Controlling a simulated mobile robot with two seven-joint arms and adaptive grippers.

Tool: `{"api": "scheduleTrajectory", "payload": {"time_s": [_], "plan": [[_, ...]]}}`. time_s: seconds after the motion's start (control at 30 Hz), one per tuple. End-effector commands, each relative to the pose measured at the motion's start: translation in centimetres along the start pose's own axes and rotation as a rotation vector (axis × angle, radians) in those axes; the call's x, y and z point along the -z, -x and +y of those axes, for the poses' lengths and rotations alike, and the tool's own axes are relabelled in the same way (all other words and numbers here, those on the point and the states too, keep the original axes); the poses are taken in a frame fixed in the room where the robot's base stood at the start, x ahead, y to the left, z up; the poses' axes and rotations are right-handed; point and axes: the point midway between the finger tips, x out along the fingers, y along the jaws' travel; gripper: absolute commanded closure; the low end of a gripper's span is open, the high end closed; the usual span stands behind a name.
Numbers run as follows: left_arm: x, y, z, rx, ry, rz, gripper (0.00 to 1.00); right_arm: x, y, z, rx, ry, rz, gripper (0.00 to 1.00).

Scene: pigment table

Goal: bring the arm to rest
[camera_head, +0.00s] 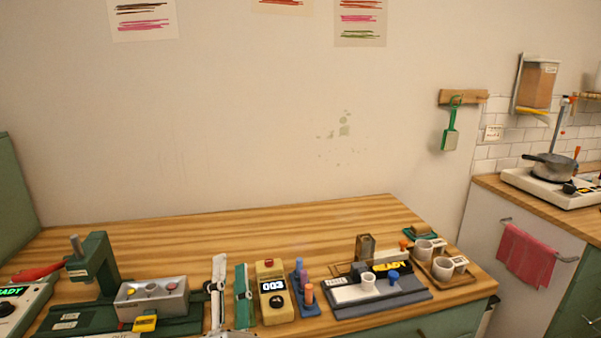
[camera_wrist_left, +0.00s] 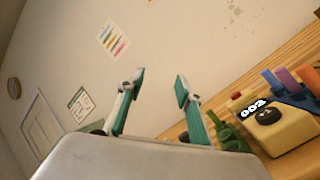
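My left gripper (camera_head: 230,268) shows at the bottom of the head view, left of the yellow counter box. Its white and teal fingers point up and stand apart with nothing between them. In the left wrist view my left gripper (camera_wrist_left: 160,82) is also open and empty, with the wall behind the fingertips. The arm behind it is mostly below the head view's edge. My right gripper is in neither view.
The wooden table (camera_head: 200,235) is clear towards the wall. A green press (camera_head: 95,262) and grey box (camera_head: 152,298) stand left of my gripper. The yellow counter box (camera_head: 271,292), a blue rack (camera_head: 305,303) and a cup tray (camera_head: 442,277) stand to the right.

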Motion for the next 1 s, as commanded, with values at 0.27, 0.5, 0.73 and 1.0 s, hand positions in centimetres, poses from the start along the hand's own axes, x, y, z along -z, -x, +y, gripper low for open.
{"api": "scheduleTrajectory", "payload": {"time_s": [0.27,0.5,0.73,1.0], "plan": [[-2.8,4.8,-3.4,0.177,-0.692,-0.392,0.65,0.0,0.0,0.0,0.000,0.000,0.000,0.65],[1.4,11.6,-8.6,0.409,-1.300,-0.712,0.65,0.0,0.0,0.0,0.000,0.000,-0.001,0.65],[11.8,19.3,-10.2,0.729,-1.850,-1.017,0.65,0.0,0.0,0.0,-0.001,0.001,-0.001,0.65],[22.4,25.4,-6.2,1.089,-2.230,-1.272,0.65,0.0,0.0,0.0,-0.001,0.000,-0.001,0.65]]}}
